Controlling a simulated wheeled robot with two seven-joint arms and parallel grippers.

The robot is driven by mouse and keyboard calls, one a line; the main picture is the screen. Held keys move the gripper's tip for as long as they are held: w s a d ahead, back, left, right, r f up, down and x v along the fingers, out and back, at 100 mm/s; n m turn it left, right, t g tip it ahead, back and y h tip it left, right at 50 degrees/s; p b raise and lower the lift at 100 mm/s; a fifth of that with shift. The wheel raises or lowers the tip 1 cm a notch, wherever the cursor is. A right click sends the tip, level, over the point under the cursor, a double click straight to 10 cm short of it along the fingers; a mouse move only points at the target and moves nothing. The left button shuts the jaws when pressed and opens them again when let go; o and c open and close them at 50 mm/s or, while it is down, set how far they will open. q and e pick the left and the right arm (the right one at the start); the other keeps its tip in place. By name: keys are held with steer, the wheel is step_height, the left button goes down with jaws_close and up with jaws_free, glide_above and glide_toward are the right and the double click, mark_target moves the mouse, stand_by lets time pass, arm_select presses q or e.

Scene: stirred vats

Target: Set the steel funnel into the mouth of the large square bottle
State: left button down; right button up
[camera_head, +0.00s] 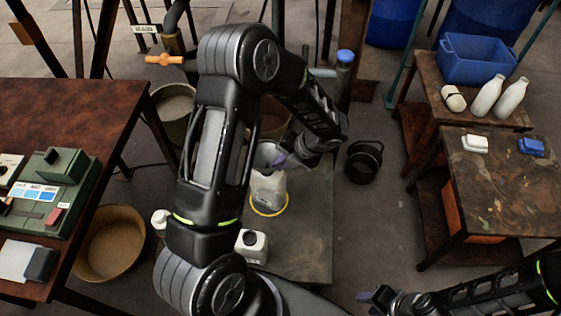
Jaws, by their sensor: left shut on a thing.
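The large square bottle (268,190) is whitish and stands upright inside a yellow ring on the grey low table, in the middle of the head view. The grey steel funnel (264,155) is right above the bottle's top, partly hidden by my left arm. My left gripper (284,161) is shut on the funnel at its right side. I cannot tell whether the funnel's spout is inside the bottle's mouth, as the mouth is hidden. My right gripper (368,303) is low at the bottom edge, away from the bottle, and looks open and empty.
Smaller white bottles (252,245) stand on the grey table (305,235), near my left arm. A black bucket (364,162) is on the floor to the right. A brown table (500,190) holds a white and a blue item. A blue crate (477,60) and white bottles (487,97) are behind.

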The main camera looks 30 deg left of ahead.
arm_select(q)
steer(key=c, duration=1.5)
jaws_free()
steer(key=shift+o, duration=0.2)
steer(key=v, duration=0.7)
steer(key=shift+d+r, duration=0.25)
steer(key=shift+r, duration=0.05)
